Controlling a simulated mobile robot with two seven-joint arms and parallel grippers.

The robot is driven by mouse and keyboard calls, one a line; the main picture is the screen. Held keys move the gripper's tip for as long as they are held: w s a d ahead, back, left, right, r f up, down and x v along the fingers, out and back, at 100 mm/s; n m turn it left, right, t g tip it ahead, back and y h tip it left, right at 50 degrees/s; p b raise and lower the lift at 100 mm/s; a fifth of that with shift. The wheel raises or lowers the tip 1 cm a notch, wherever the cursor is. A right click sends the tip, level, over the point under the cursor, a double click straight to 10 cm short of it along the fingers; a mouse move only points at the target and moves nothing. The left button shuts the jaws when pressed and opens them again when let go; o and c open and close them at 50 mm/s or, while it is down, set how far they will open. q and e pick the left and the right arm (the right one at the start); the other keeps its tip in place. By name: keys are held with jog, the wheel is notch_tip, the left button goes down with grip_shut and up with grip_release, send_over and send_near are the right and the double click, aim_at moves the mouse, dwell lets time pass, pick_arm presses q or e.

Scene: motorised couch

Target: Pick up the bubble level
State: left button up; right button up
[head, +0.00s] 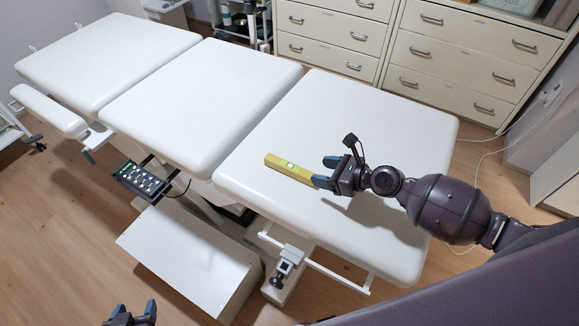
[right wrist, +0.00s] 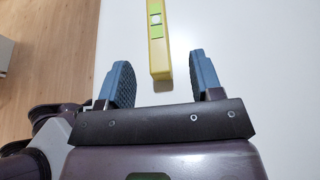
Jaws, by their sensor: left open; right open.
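The bubble level (head: 289,168) is a yellow bar with a green-edged window, lying flat on the nearest white couch section (head: 345,110). My right gripper (head: 327,172) is open just right of the level's right end. In the right wrist view the level (right wrist: 158,45) lies ahead, its near end about level with the fingertips and between them in the picture. My right gripper's blue fingers (right wrist: 158,75) stand apart with nothing held. My left gripper (head: 132,312) shows only partly at the bottom edge, open and empty, far from the level.
A hand control panel (head: 142,180) hangs at the couch's near side. A metal clamp (head: 287,264) and white rail (head: 318,262) are at the front edge. Drawer cabinets (head: 470,60) stand behind. The couch top around the level is clear.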

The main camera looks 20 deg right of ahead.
aim_at(298, 169)
jog(key=shift+s+f+b+x, duration=0.15)
jog(key=shift+b+x, duration=0.1)
jog(key=shift+x, duration=1.45)
jog(key=shift+s+f+b+x, duration=0.1)
jog(key=shift+f+b+x, duration=0.1)
jog(key=shift+x, duration=1.5)
jog(key=c, duration=1.1)
jog(key=shift+r, duration=0.15)
